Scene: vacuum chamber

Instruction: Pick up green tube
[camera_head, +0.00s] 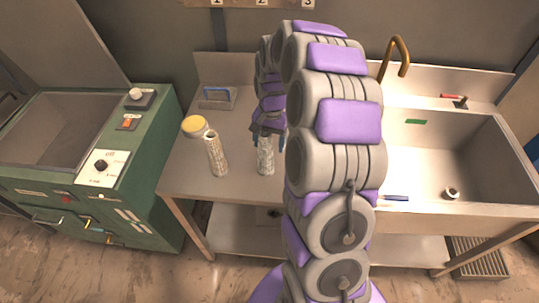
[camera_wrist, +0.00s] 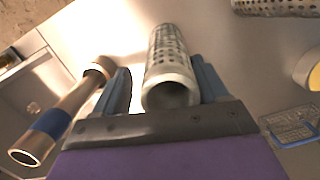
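No plainly green tube shows. Two pale grey perforated tubes stand upright on the metal counter: the left tube (camera_head: 217,155) and the right tube (camera_head: 265,157). My gripper (camera_head: 266,131) is at the top of the right tube. In the wrist view, my gripper (camera_wrist: 163,88) has its blue-grey fingers on both sides of this tube (camera_wrist: 170,75), its open end towards me. A gap shows at the left finger; the right finger is close against or touching the tube. The other tube (camera_wrist: 280,5) shows at the top right edge.
A yellow-topped jar (camera_head: 194,127) stands behind the left tube. A blue-handled tool (camera_head: 216,97) lies farther back. The sink (camera_head: 440,160) with its brass faucet (camera_head: 398,50) is at right, with a flat green piece (camera_head: 415,121) there. An open green chamber (camera_head: 140,150) stands left.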

